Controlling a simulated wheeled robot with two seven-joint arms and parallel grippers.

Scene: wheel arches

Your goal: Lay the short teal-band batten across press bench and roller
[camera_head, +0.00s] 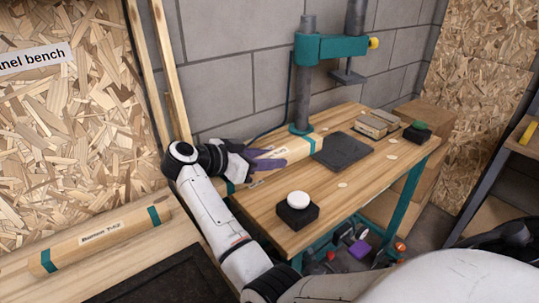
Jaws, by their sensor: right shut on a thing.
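My right gripper (268,160), with purple fingers, is shut on a pale wooden batten (298,147) with teal bands and a small label. The batten lies along the back left edge of the press bench (325,206), close to the foot of the teal press (330,48). My gripper hides part of it, and I cannot tell whether it rests on the wood. A second teal-banded batten (100,237) lies on the bench at left. I cannot make out a roller. My left gripper is not in view.
A black block with a white round knob (297,207) stands at the bench's front. A dark plate (342,151), a small wooden block (376,124) and a green-topped button (417,132) sit farther right. A block wall stands close behind. Coloured items lie under the bench.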

